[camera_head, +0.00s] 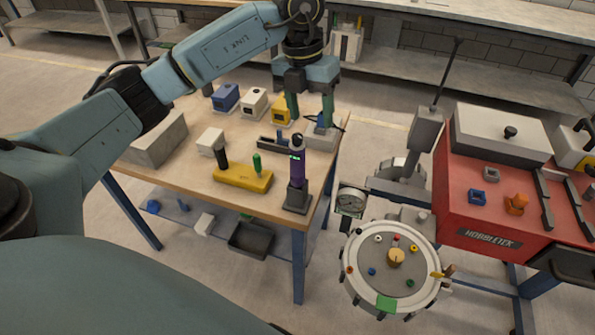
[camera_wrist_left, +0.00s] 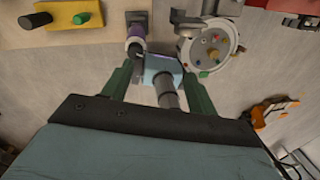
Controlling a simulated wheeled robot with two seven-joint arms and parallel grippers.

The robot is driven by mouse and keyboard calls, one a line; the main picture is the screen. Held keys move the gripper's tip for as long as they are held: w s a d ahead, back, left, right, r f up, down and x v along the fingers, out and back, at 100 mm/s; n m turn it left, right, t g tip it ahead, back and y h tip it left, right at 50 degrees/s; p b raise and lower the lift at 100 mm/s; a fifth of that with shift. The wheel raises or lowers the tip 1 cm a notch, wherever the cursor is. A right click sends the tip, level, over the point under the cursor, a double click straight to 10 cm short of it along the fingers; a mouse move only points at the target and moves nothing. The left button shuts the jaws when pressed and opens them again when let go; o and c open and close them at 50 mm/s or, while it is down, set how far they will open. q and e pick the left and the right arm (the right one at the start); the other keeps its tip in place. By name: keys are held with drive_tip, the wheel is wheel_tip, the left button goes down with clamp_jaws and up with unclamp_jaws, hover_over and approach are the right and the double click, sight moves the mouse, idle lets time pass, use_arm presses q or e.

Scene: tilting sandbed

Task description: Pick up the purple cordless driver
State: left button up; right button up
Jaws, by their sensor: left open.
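The purple cordless driver (camera_head: 297,165) stands upright in a dark stand (camera_head: 298,198) at the near right corner of the wooden table. In the left wrist view the driver (camera_wrist_left: 137,40) shows near the top, beyond the fingertips and left of centre. My left gripper (camera_head: 311,114) is open, with its green fingers pointing down behind the driver and apart from it. In the left wrist view a pale blue-grey block with a grey cylinder (camera_wrist_left: 167,90) shows between the fingers (camera_wrist_left: 160,84); I cannot tell whether they touch it. My right gripper is out of view.
A yellow tray (camera_head: 240,182) with a black-topped tool and a green tool lies left of the driver. Blue, white and yellow boxes (camera_head: 254,103) stand farther back. A round dial plate (camera_head: 385,285) and a red machine (camera_head: 480,215) are to the right of the table.

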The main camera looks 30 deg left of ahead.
sight(298, 149)
use_arm(q)
drive_tip(key=a, duration=0.1)
drive_tip(key=a+r+y, duration=0.1)
drive_tip(key=a, duration=0.1)
drive_tip(key=shift+a+n, duration=0.1)
drive_tip(key=shift+n, duration=0.2)
drive_tip(key=shift+y, duration=0.3)
wheel_tip(298, 149, down, 7)
drive_tip(key=shift+s+f, duration=0.1)
drive_tip(key=shift+d+f+p, duration=0.2)
drive_tip(key=shift+f+p, duration=0.1)
drive_tip(key=shift+f, duration=2.6)
drive_tip(key=shift+c, duration=0.2)
drive_tip(key=c, duration=1.1)
drive_tip(key=shift+r, duration=0.1)
